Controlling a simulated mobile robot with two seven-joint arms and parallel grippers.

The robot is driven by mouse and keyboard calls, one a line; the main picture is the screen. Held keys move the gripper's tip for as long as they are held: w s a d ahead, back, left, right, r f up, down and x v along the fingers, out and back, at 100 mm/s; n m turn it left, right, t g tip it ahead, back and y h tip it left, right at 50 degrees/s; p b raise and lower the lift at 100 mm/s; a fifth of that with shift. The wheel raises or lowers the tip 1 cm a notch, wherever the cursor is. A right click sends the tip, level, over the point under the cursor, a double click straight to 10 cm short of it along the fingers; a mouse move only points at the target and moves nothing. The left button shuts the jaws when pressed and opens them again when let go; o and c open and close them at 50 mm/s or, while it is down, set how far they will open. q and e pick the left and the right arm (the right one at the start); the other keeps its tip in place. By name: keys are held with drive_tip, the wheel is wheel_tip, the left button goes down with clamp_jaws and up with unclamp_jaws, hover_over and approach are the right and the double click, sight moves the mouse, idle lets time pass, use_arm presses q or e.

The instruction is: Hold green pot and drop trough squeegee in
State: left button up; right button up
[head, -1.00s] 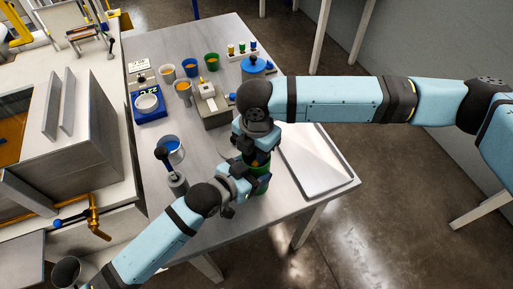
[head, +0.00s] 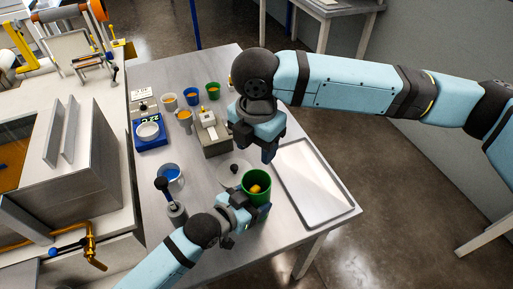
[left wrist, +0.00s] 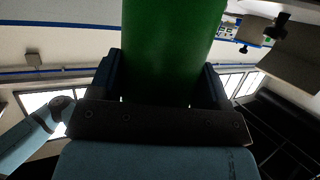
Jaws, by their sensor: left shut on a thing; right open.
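The green pot (head: 264,197) stands upright near the front of the table. A small yellow piece (head: 255,188), which looks like the trough squeegee, shows inside the pot's mouth. Its lower part is hidden by the pot. My left gripper (head: 243,208) is shut on the pot's side. In the left wrist view the green wall (left wrist: 172,45) fills the space between the two fingers. My right gripper (head: 268,153) is open and empty, above and behind the pot, clear of it.
A grey tray (head: 316,187) lies right of the pot. A round lid with a dark knob (head: 234,169) lies behind it. A container with blue contents (head: 170,174) stands left. A blue scale (head: 150,138) and several small cups are farther back.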

idle(0.4)
use_arm(q)
drive_tip(key=o, duration=0.8)
drive_tip(key=shift+o, duration=0.2)
drive_tip(key=v, duration=0.7)
drive_tip(key=shift+s+a, duration=0.2)
drive_tip(key=shift+s, duration=0.05)
